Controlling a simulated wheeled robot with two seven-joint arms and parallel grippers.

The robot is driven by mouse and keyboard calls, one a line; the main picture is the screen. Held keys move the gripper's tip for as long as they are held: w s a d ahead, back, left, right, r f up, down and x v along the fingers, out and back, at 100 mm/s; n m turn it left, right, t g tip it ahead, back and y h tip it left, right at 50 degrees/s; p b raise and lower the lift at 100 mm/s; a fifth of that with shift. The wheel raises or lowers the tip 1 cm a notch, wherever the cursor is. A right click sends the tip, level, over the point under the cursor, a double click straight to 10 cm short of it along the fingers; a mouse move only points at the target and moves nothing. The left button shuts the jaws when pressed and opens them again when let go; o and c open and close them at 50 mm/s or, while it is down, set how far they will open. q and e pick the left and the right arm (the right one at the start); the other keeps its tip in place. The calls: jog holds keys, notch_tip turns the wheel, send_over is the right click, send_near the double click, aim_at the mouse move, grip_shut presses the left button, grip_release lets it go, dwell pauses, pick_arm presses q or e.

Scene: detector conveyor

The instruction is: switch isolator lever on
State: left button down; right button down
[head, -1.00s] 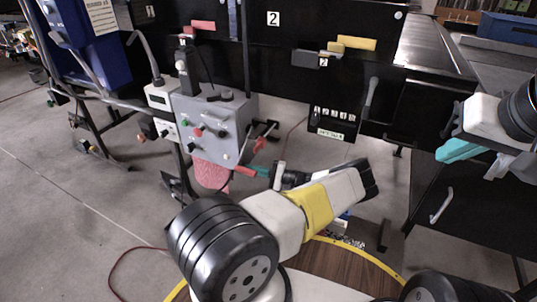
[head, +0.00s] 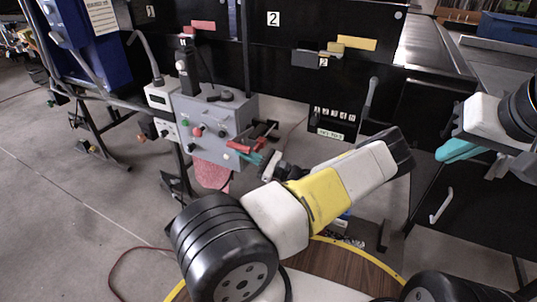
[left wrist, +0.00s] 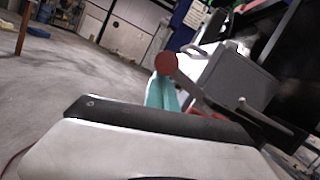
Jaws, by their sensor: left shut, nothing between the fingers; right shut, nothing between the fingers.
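The grey control box (head: 215,125) hangs left of centre in the head view, with a red-handled lever (head: 240,147) at its lower right side. My left gripper (head: 252,158) is shut and empty, its teal fingers against or just beside the red handle; actual contact is unclear. In the left wrist view, the teal fingers (left wrist: 160,92) sit just below the lever's round red end (left wrist: 166,63), whose grey bar runs right toward the grey box (left wrist: 240,80). My right gripper (head: 462,150) is shut and empty at the far right, away from the box.
A white box (head: 162,108) with buttons adjoins the grey box on its left. The black conveyor panel (head: 330,85) stands behind, with a counter display and another handle (head: 370,97). A pink-red object (head: 211,175) is below the box.

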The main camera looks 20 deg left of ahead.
pick_arm(q)
notch_tip(320, 180, up, 7)
jog(key=w+m+t, duration=0.1)
jog(key=w+m, duration=0.1)
jog(key=m, duration=0.3)
jog(key=shift+w+r+m+t, duration=0.2)
jog(key=shift+m+t, duration=0.1)
jog(key=shift+t, duration=0.1)
jog(key=shift+w+d+r, duration=0.1)
jog(key=shift+r, duration=0.1)
jog(key=s+d+f, duration=0.2)
jog(key=d+f, duration=0.5)
jog(key=d, duration=0.2)
jog(key=shift+s+d, duration=0.25)
jog(key=shift+d, duration=0.05)
jog(key=shift+f, duration=0.1)
